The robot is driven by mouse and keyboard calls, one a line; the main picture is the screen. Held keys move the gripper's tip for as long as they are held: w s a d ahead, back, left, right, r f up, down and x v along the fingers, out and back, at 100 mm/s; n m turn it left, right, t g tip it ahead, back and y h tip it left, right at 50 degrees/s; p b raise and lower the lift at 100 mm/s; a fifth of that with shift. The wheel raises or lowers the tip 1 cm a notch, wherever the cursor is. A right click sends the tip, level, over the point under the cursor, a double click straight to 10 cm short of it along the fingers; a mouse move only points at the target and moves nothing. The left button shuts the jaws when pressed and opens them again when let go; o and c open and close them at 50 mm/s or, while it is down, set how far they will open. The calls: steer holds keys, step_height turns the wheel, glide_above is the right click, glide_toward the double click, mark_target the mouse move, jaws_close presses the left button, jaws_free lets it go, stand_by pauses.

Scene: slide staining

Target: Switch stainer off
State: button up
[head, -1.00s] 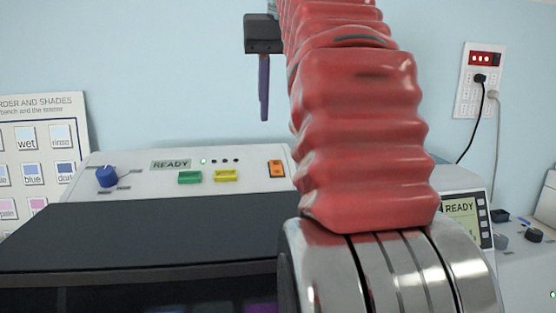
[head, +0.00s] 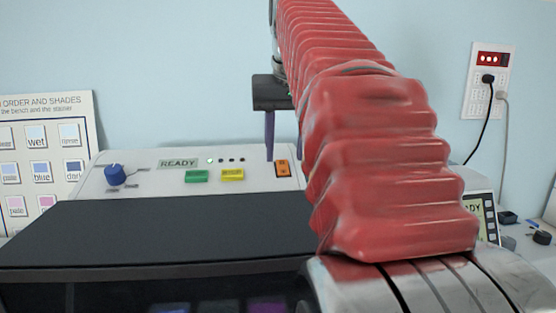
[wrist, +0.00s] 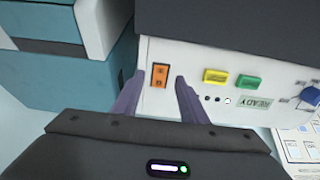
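The stainer (head: 130,182) is a white machine with a dark lid; its panel display reads READY and one indicator light is lit. Its orange rocker switch (head: 283,168) sits at the right end of the panel. In the wrist view, the orange switch (wrist: 160,75) shows between the two purple fingertips of my gripper (wrist: 160,79). The fingers are apart, with nothing held between them. In the head view, my gripper (head: 284,146) hangs above and beside the switch, one fingertip just left of it. Whether a finger touches the panel cannot be told.
A green button (head: 196,176), a yellow button (head: 232,174) and a blue knob (head: 115,174) are on the same panel. A chart (head: 45,140) stands at left. A wall outlet (head: 487,80) with plugged cords is at right. A teal cabinet (wrist: 75,85) stands beside the stainer.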

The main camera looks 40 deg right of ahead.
mark_target(284, 169)
steer(key=shift+x, duration=1.75)
jaws_close()
steer(key=shift+w+d+g+y, duration=0.1)
steer(key=shift+w+g+y, duration=0.05)
steer(key=shift+g+y, duration=0.2)
steer(key=shift+w+d+r+g+y, duration=0.15)
steer(key=shift+g+y, duration=0.1)
steer(key=shift+g, duration=0.7)
